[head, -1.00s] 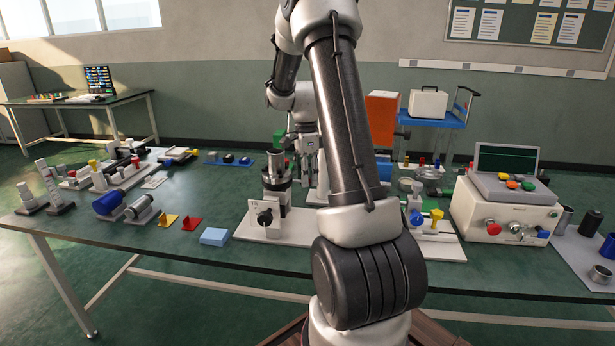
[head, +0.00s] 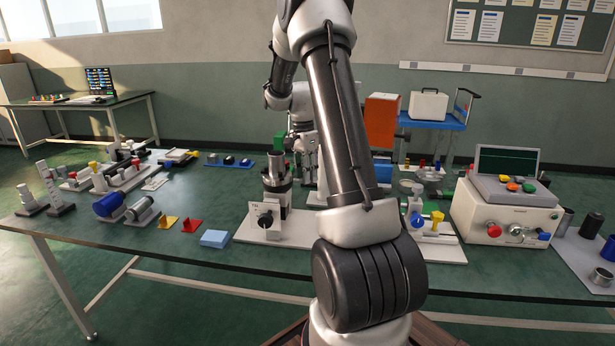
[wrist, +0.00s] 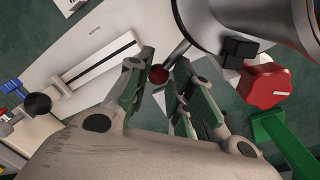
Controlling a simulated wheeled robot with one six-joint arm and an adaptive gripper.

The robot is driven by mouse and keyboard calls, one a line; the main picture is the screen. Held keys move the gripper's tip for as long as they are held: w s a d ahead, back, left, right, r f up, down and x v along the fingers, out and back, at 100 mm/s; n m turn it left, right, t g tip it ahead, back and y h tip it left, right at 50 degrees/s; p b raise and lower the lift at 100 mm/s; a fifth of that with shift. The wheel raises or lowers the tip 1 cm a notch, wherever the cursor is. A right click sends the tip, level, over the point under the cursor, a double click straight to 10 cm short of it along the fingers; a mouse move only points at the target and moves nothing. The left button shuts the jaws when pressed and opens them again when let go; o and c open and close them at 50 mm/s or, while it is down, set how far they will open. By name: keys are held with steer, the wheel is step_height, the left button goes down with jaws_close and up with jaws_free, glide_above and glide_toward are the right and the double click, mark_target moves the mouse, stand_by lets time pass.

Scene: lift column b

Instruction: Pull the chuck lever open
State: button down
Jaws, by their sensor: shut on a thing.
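My gripper (wrist: 162,78) is shut on the chuck lever. The lever's dark red ball knob (wrist: 158,74) sits between the green-padded fingers. Its thin metal rod (wrist: 178,52) runs up and right to the round grey chuck body (wrist: 225,22) at the top of the wrist view. The lever cannot be made out in the head view.
In the wrist view a red knob (wrist: 265,86) and a green bracket (wrist: 284,140) lie close right of my fingers. A slotted white rail (wrist: 95,68) lies left. In the head view a control box (head: 508,212) stands at right; a light blue block (head: 214,238) lies front left.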

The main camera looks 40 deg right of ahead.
steer(key=shift+w+d+n, duration=0.25)
steer(key=shift+w+n, duration=0.55)
steer(key=shift+n, duration=0.4)
steer(key=c, duration=1.3)
jaws_free()
step_height(320, 180, up, 12)
steer(key=w, duration=0.1)
steer(key=shift+w, duration=0.2)
steer(key=shift+a, duration=0.1)
